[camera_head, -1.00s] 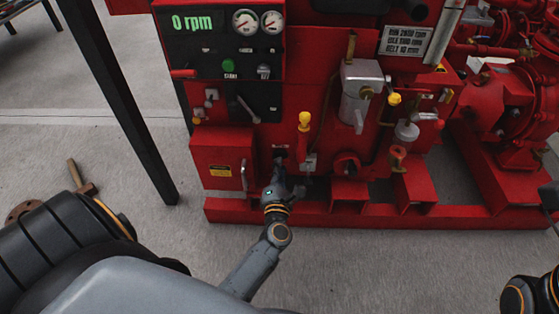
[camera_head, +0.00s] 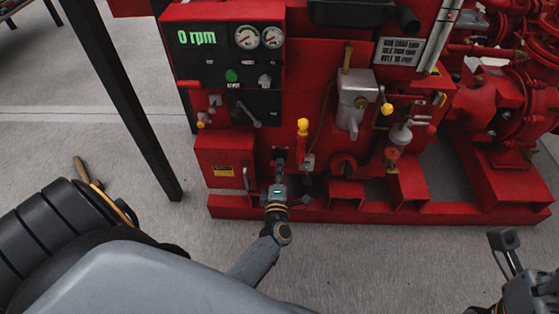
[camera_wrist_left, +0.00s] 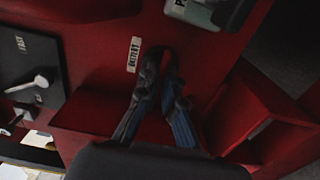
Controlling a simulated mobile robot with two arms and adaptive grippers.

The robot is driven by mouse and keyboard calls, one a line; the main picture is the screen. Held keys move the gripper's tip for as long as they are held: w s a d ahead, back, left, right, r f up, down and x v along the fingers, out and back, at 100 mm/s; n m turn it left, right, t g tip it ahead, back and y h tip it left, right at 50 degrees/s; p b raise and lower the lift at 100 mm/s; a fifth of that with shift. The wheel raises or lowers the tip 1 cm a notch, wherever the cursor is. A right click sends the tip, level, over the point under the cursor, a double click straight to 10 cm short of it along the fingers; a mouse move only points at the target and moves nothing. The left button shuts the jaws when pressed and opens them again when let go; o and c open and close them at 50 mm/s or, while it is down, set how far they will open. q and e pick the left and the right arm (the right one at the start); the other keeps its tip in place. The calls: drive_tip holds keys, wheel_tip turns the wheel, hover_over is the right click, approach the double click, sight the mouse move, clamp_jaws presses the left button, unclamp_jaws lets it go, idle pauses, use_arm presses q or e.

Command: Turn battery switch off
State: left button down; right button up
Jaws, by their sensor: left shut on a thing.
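The red fire pumpset (camera_head: 330,205) fills the upper middle of the head view. My left gripper (camera_head: 279,168) is at the low front of its panel, right of the red box with the yellow label. In the left wrist view, its two fingers (camera_wrist_left: 159,75) meet around a small dark thing beside a white label reading "BATTERY" (camera_wrist_left: 133,55). This is the battery switch (camera_wrist_left: 160,54), mostly hidden by the fingers, so its angle cannot be told. My right gripper (camera_head: 503,243) is partly in the head view at lower right, away from the pumpset.
A yellow-topped lever (camera_head: 303,127) stands just right of my left gripper. The red box (camera_head: 226,163) with a handle is to its left. The black gauge panel (camera_head: 229,65) above reads 0 rpm. A dark post (camera_head: 125,105) stands at left.

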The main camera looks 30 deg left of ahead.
idle(0.3)
use_arm(q)
drive_tip(key=c, duration=1.5)
unclamp_jaws()
drive_tip(key=v, duration=0.7)
drive_tip(key=shift+s, duration=0.25)
drive_tip(key=shift+w+d, duration=0.1)
drive_tip(key=shift+d, duration=0.1)
